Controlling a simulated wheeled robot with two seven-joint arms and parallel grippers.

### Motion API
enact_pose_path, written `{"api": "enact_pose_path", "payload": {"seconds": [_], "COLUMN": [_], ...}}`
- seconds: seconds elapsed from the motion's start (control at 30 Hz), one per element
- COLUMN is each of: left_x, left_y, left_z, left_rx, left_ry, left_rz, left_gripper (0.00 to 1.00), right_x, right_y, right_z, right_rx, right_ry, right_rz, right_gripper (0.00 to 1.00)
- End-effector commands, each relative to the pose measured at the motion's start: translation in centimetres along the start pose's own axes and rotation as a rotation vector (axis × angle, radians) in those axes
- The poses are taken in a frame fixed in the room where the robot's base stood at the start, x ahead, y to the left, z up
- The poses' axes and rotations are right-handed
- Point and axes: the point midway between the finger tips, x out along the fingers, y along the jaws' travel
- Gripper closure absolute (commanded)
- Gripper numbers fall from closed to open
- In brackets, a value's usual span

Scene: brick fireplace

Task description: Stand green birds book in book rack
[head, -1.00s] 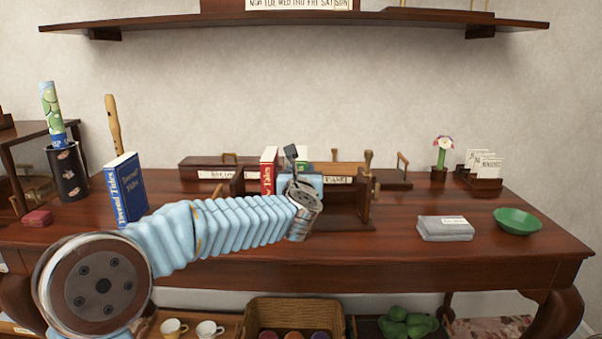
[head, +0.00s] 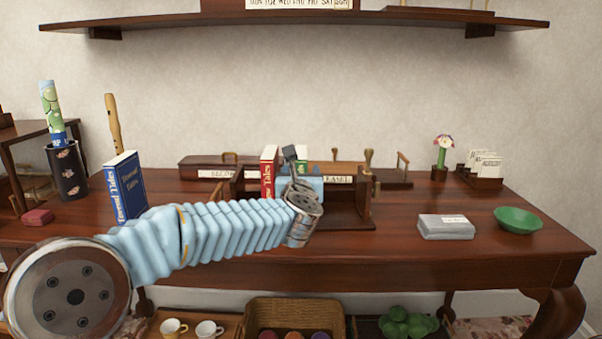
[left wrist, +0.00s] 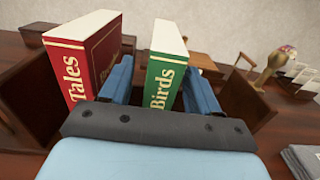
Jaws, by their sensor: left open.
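The green Birds book (left wrist: 164,72) stands upright in the left wrist view, between the two blue fingers of my left gripper (left wrist: 160,85). The fingers are open, with a visible gap on the book's right side. In the head view only a sliver of the green book (head: 301,153) shows behind my left gripper (head: 297,170). The wooden book rack (head: 350,217) is around it, partly hidden by my arm. A red Tales book (left wrist: 86,58) stands to the left of the green one; it also shows in the head view (head: 267,178). My right gripper is out of view.
A blue Tales book (head: 125,188) stands at the left, near a dark cup (head: 68,172). A grey folded cloth (head: 445,227) and a green bowl (head: 518,220) lie at the right. Wooden boxes and stamps stand behind the rack. The table front right is clear.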

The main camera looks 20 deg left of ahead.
Motion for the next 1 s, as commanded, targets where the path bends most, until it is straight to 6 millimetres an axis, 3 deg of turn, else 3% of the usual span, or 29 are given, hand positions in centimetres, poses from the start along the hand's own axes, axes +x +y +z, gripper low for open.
{"api": "enact_pose_path", "payload": {"seconds": [0.2, 0.4, 1.0], "left_x": [-5.4, -8.5, -9.4], "left_y": [-0.1, -0.1, 0.0], "left_z": [-0.2, -0.1, -0.1], "left_rx": [-0.001, 0.000, 0.000], "left_ry": [-0.003, -0.001, 0.000], "left_rz": [-0.002, -0.002, -0.001], "left_gripper": [0.38, 0.38, 0.38], "right_x": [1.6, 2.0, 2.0], "right_y": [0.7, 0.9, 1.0], "right_z": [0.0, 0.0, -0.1], "right_rx": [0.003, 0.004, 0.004], "right_ry": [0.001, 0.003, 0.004], "right_rz": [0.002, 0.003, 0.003], "right_gripper": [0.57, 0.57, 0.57]}}
